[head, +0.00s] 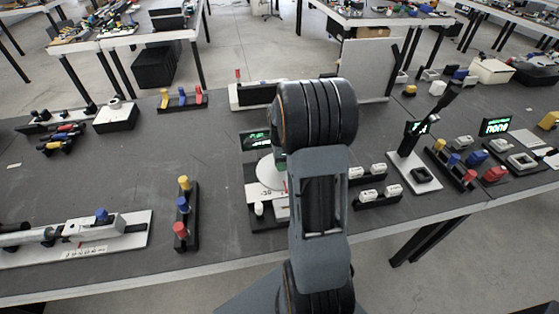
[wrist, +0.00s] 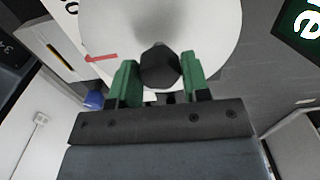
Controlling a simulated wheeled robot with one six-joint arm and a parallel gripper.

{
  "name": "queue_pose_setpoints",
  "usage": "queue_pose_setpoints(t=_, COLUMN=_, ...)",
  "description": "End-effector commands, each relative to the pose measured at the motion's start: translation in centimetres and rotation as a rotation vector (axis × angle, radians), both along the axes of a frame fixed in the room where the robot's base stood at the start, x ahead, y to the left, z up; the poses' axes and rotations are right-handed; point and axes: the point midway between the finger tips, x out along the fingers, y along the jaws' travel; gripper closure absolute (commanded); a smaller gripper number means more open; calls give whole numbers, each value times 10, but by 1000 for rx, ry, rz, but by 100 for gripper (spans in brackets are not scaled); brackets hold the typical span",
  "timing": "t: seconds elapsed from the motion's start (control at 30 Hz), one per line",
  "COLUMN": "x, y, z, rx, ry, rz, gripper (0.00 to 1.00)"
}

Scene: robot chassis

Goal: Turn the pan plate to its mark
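The pan plate is a pale round disc (wrist: 205,30) filling the top of the wrist view. In the head view it (head: 268,174) is partly hidden behind my arm. A dark faceted knob (wrist: 160,67) stands on the plate. My gripper (wrist: 160,72) has its green fingers on either side of this knob, and both appear to touch it. A short red strip (wrist: 101,58) lies at the plate's left rim in the wrist view. A white panel (wrist: 66,22) with black figures, partly cut off, lies beyond that rim. I cannot tell which marking is the plate's mark.
A lit display (wrist: 302,20) stands near the plate, its figures cut off. In the head view, a rack with yellow, blue and red pieces (head: 183,212) stands left of the plate. White-topped pieces (head: 368,194) stand right of my arm. Bare tabletop (head: 140,175) lies farther left.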

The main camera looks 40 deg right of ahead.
Motion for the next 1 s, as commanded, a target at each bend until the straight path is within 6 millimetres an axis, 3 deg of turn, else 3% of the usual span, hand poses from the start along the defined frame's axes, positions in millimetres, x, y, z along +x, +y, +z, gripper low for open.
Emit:
queue_pose_setpoints(t=0.23, x=0, y=1, z=0, rx=0, ry=0, rz=2, gripper=33)
queue_pose_setpoints(t=0.57, x=1, y=1, z=5, rx=0, ry=-1, rz=3, gripper=33)
queue_pose_setpoints(t=0.67, x=1, y=1, z=18, rx=-2, ry=-4, rz=2, gripper=33)
queue_pose_setpoints(t=1.0, x=1, y=1, z=87, rx=-2, ry=-5, rz=2, gripper=33)
